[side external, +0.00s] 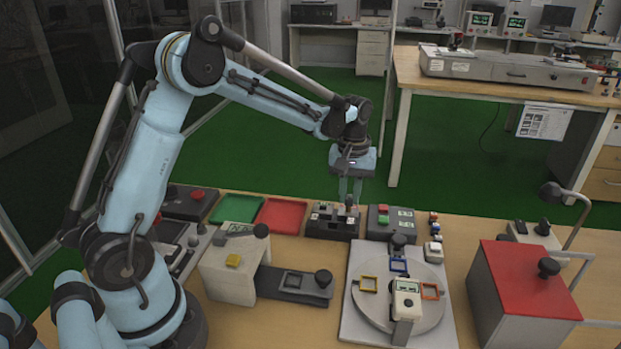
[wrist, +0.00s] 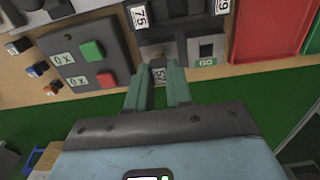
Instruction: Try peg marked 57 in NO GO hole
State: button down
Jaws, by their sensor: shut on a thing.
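In the wrist view the block (wrist: 180,26) has a grey square hole plate (wrist: 206,47) with a green GO label, beside the held peg. Labels reading 75 and what looks like 59 lie farther along it. The fingers hide the NO GO hole, and I cannot tell whether the peg's end is inside it.
A box with green and red buttons (side external: 391,221) stands right of the block, with small coloured blocks (side external: 433,222) beyond it. A red tray (side external: 283,215) and a green tray (side external: 235,208) lie left. A turntable (side external: 420,318) and a red-topped box (side external: 523,281) stand in front.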

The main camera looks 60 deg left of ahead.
aim_at(350, 197)
jog(key=shift+r, duration=0.55)
dwell(7.0)
jog(key=shift+r, duration=1.95)
